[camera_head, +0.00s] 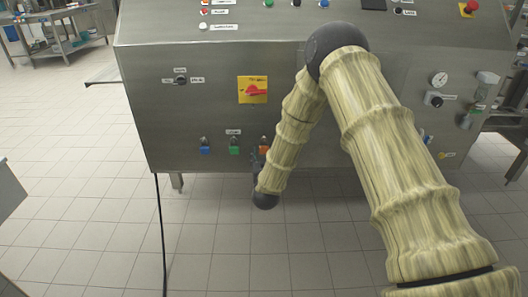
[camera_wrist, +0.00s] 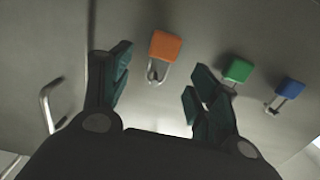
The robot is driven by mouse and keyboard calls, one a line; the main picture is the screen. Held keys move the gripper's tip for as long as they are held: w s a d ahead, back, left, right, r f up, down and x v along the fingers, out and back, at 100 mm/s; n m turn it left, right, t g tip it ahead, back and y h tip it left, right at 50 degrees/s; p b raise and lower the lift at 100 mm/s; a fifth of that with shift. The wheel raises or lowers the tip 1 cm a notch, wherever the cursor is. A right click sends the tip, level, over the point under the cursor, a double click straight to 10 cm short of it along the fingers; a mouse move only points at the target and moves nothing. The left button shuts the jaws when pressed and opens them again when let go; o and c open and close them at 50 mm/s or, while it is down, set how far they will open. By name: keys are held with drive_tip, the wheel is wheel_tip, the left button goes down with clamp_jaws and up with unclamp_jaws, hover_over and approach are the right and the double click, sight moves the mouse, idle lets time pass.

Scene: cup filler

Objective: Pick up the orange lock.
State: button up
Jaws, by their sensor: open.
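The orange lock (camera_head: 263,149) hangs at the lower front of the steel machine, at the right end of a row of locks, partly hidden by my arm in the head view. In the wrist view the orange lock (camera_wrist: 165,46) shows its body and metal shackle, beyond and between my fingertips and apart from them. My gripper (camera_wrist: 160,82) is open and empty, with one finger on each side of the lock in the picture. In the head view my gripper is mostly hidden behind my arm.
A green lock (camera_head: 234,149) and a blue lock (camera_head: 205,149) hang left of the orange one. In the wrist view the green lock (camera_wrist: 238,70) is close to my right finger. A red and yellow switch (camera_head: 253,90) sits above. A black cable (camera_head: 160,230) hangs at left.

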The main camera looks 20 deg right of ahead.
sight(264, 148)
drive_tip(key=x, duration=0.3)
drive_tip(key=b+x, duration=0.1)
drive_tip(key=x, duration=0.1)
drive_tip(key=shift+f, duration=0.4)
drive_tip(key=shift+w, duration=0.35)
drive_tip(key=c, duration=1.2)
